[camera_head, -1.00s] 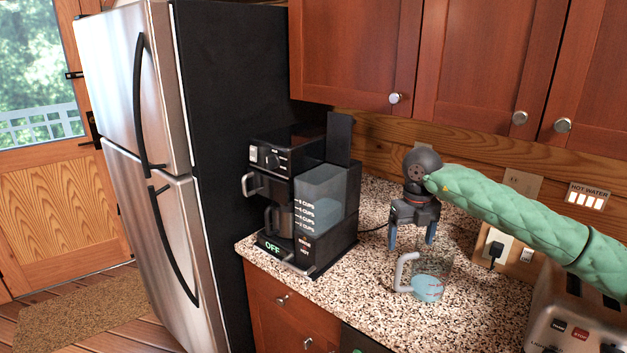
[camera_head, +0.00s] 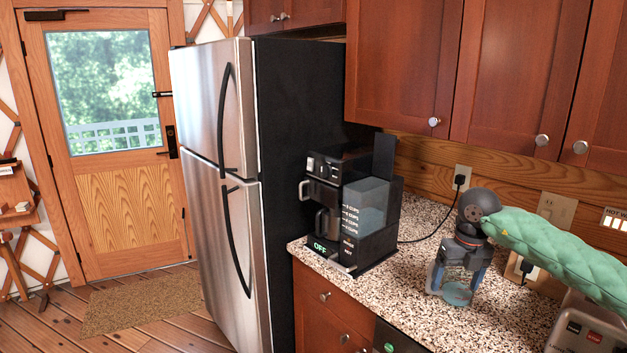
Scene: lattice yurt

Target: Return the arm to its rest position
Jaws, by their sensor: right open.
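My right arm, in a green quilted sleeve, comes in from the right in the head view. Its dark gripper (camera_head: 460,280) points down over the counter, with two blue fingers spread open. A clear measuring cup (camera_head: 457,295) with blue-tinted liquid stands on the counter, below and behind the gripper in the picture. The fingers hide part of the cup, and I cannot tell whether they touch it. My left gripper is not in view.
A black coffee maker (camera_head: 352,215) reading OFF stands left of the gripper on the speckled counter (camera_head: 410,275). A toaster (camera_head: 585,330) is under my arm at right. Red-brown cabinets (camera_head: 500,70) hang above. The fridge (camera_head: 225,180) and door (camera_head: 120,140) are at left.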

